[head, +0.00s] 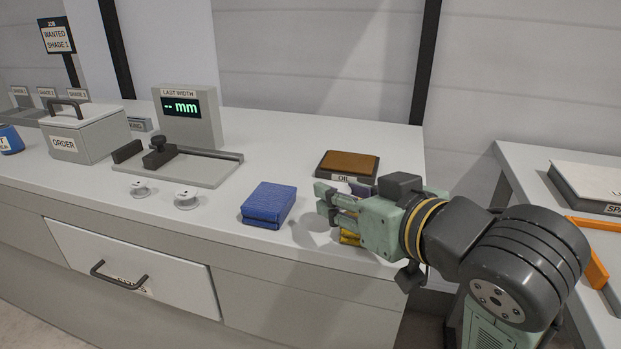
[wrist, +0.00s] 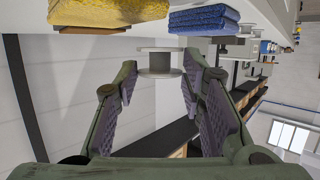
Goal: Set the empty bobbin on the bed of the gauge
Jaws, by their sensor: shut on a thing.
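In the wrist view a pale, bare spool, the empty bobbin (wrist: 160,62), sits between the fingertips of my gripper (wrist: 160,72), which is shut on it. In the head view my gripper (head: 328,205) is over the right part of the bench, right of the blue block; the fingers mostly hide the held bobbin there. The gauge (head: 212,167) stands at the back left of the bench, with a flat grey bed, dark jaws and a display reading "-- mm". Its bed looks empty.
Two pale bobbins (head: 140,188) (head: 186,200) stand in front of the gauge. A blue block (head: 268,205) lies between them and my gripper. A yellow thing (head: 349,238) is by the gripper; a brown pad (head: 347,164) is behind. The ORDER box (head: 85,135) stands left of the gauge.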

